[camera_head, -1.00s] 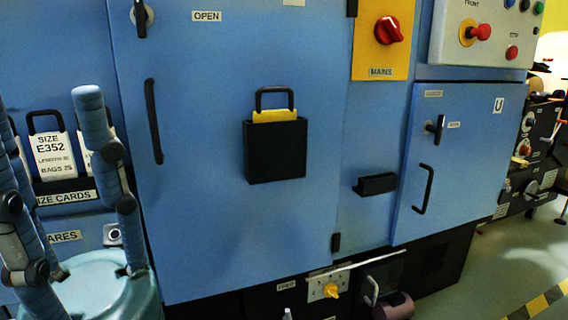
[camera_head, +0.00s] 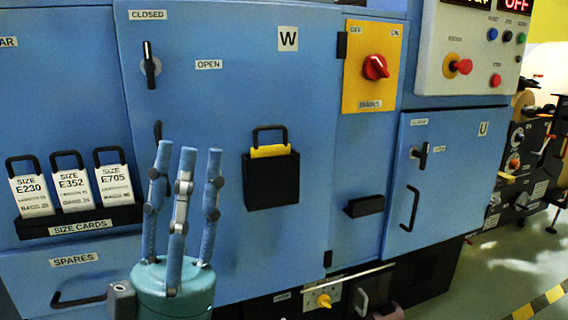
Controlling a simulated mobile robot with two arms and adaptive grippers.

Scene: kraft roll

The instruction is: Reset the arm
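My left gripper (camera_head: 187,165) stands upright at the lower left of the head view, in front of the blue machine. Its three blue fingers rise from a teal palm (camera_head: 172,290). They are spread apart with nothing between them, so it is open and empty. It overlaps the left edge of the blue door marked W (camera_head: 225,100) and hides part of that door's handle. I cannot tell how far it is from the door. My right gripper is not in view.
Three size cards (camera_head: 72,190) stand in a black rack left of my gripper, above a spares drawer (camera_head: 77,298). A black holder (camera_head: 271,180) with a yellow-edged item hangs on the door. A red mains switch (camera_head: 375,67) is further right. Open floor (camera_head: 500,270) shows at lower right.

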